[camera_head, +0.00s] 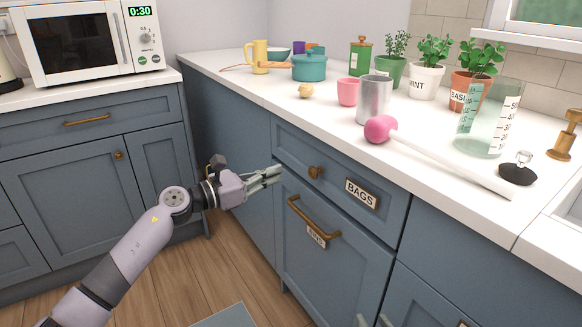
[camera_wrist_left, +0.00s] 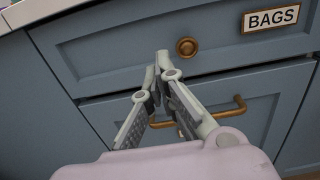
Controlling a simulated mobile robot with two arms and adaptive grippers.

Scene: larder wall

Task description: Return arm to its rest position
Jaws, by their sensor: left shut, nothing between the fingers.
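My left arm (camera_head: 130,252) reaches in from the lower left in the head view. My left gripper (camera_head: 277,172) is shut and empty. It hovers in front of the blue cabinet, just left of the round brass knob on the drawer (camera_head: 333,181) labelled BAGS. In the left wrist view the fingertips of the gripper (camera_wrist_left: 160,65) meet below and left of that knob (camera_wrist_left: 187,47), and the brass bar handle (camera_wrist_left: 238,108) shows behind the fingers. I cannot tell whether they touch the front. At the bottom edge of the head view small grey tips show; whose they are is unclear.
The white counter (camera_head: 232,77) above holds a teal pot (camera_head: 309,68), a pink cup (camera_head: 348,92), a metal tumbler (camera_head: 374,100), a clear measuring jug (camera_head: 488,120) and potted herbs. A microwave (camera_head: 88,42) stands at the left. The wooden floor (camera_head: 185,285) is mostly open.

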